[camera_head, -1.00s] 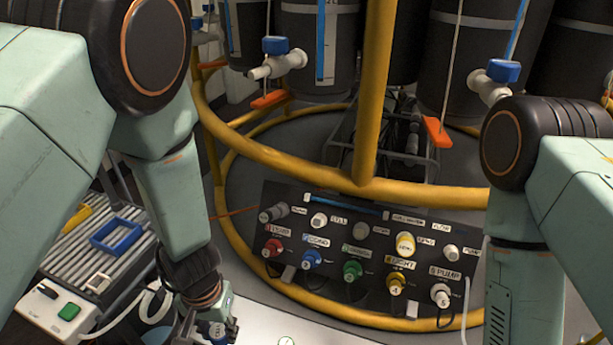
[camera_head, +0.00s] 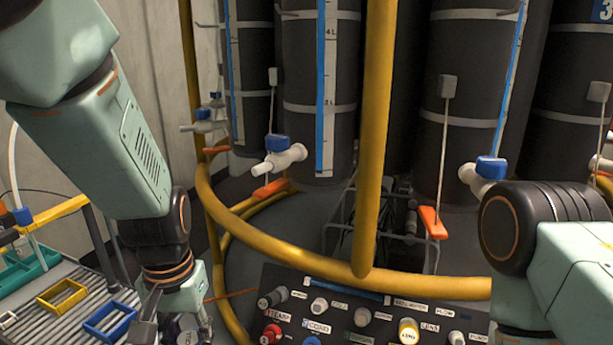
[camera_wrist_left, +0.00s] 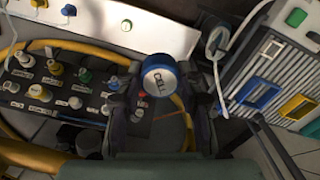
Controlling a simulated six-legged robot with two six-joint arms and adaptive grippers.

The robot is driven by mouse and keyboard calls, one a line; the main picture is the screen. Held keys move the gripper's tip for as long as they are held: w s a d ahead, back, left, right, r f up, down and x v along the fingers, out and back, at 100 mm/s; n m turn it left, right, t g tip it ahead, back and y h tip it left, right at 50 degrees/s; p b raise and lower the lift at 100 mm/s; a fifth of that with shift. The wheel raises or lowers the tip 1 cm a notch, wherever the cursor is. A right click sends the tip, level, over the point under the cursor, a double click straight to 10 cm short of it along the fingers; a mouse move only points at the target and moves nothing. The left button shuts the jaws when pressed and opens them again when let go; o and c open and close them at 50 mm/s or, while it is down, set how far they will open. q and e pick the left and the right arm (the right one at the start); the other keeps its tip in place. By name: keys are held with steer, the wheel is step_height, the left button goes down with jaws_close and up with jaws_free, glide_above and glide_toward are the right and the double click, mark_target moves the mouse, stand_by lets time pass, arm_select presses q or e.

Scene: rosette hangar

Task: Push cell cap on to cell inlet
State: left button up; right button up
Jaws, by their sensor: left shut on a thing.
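My left gripper (camera_head: 182,325) is shut on the cell cap (camera_wrist_left: 160,78), a round cap with a silver top marked CELL and a blue rim. In the left wrist view the cap sits between the fingertips, label facing the camera. In the head view the gripper is at the bottom left, and the cap is hard to make out there. The cell inlet (camera_head: 319,306) is a pale round stub beside the CELL label on the dark panel's back row. The gripper is left of the inlet and apart from it. My right gripper is out of view.
The dark panel (camera_head: 380,281) carries several other inlets and coloured caps. A yellow rail ring (camera_head: 330,267) with an upright post stands behind it, with tall dark tanks (camera_head: 320,120) and taps beyond. A ribbed rack (camera_head: 40,325) with coloured frames lies at the left.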

arm_select(q)
steer(key=shift+f, duration=0.1)
steer(key=w+d+f+m+t, duration=0.25)
steer(key=w+f, duration=0.25)
steer(key=w, duration=0.3)
steer(key=w+d+f+m+t, duration=0.2)
steer(key=w+f+t, duration=0.1)
steer(key=w+f, duration=0.4)
steer(key=shift+w+d+f+m+t+h, duration=0.8)
steer(key=shift+w+d+f, duration=0.6)
steer(key=shift+d, duration=1.1)
steer(key=shift+w+d+f+m+t+h, duration=0.55)
steer(key=shift+w+d+f+t, duration=0.7)
steer(key=shift+d, duration=1.2)
steer(key=shift+w+d+f+m+t+h, duration=0.65)
steer(key=shift+w+d+f, duration=0.95)
steer(key=shift+d, duration=0.9)
steer(key=shift+w+r, duration=0.1)
steer(key=shift+w, duration=0.05)
steer(key=shift+b, duration=0.3)
